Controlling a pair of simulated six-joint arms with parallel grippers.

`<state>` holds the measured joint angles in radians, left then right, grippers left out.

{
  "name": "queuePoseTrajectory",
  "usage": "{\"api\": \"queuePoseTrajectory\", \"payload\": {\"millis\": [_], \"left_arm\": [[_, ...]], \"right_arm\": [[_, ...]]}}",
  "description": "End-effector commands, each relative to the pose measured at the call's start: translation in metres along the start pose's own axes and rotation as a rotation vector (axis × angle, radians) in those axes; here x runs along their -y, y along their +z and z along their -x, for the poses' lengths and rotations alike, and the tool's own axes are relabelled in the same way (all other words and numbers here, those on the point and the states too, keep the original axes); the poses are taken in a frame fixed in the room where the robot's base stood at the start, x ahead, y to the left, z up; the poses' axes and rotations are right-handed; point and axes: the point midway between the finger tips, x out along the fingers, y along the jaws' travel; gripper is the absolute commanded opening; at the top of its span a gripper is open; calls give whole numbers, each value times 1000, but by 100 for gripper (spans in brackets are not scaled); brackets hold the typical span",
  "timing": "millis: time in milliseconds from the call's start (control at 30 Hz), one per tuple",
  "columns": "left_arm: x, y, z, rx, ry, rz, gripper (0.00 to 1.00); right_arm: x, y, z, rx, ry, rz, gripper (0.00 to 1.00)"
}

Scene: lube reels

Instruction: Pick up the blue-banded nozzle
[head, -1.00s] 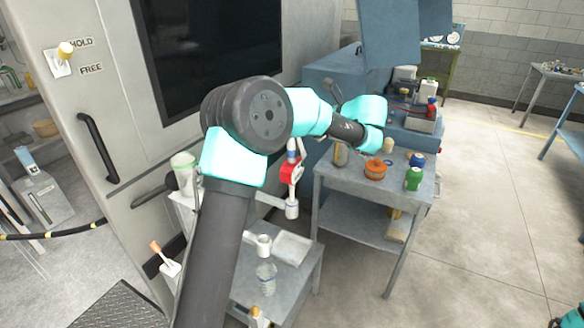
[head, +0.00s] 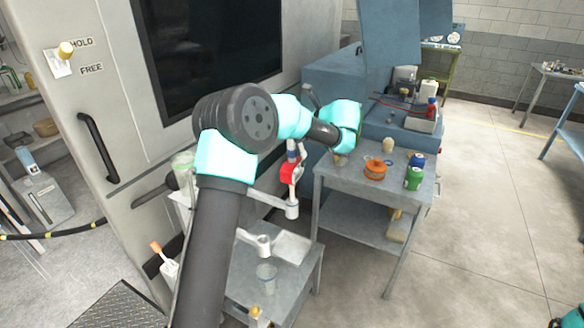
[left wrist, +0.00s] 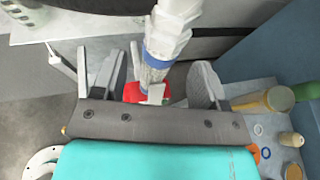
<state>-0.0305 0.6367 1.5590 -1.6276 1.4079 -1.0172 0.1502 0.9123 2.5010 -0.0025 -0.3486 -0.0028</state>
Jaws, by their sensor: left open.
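The blue-banded nozzle (head: 293,151) hangs upright beside the machine, with a blue band above a red part. In the left wrist view the white nozzle (left wrist: 156,62) has its blue band low on the body, and the red part (left wrist: 133,92) is behind it. My left gripper (left wrist: 160,68) is open, with one finger on each side of the nozzle in the picture. Gaps show between the fingers and the nozzle, and I cannot tell the depth. In the head view its fingers are not clear.
A grey table (head: 334,175) to the right holds an orange reel (head: 375,169), a green can (head: 414,178) and a blue can (head: 417,160). A lower stand (head: 300,275) holds a clear cup (head: 266,277). The machine front (head: 150,150) stands close behind my arm.

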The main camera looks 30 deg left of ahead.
Motion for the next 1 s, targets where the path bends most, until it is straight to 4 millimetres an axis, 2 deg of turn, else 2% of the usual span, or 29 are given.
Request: {"api": "queuePoseTrajectory", "payload": {"millis": [200, 300, 800, 1000], "left_arm": [[-1, -1, -31, 0, 3, 1, 67], [-1, -2, -38, 0, 2, 0, 67], [-1, -2, -40, 0, 1, 0, 67], [-1, -2, -40, 0, 1, 0, 48]], "right_arm": [[0, 0, 0, 0, 0, 0, 100], [0, 0, 0, 0, 0, 0, 100], [0, 0, 0, 0, 0, 0, 100], [0, 0, 0, 0, 0, 0, 100]]}}
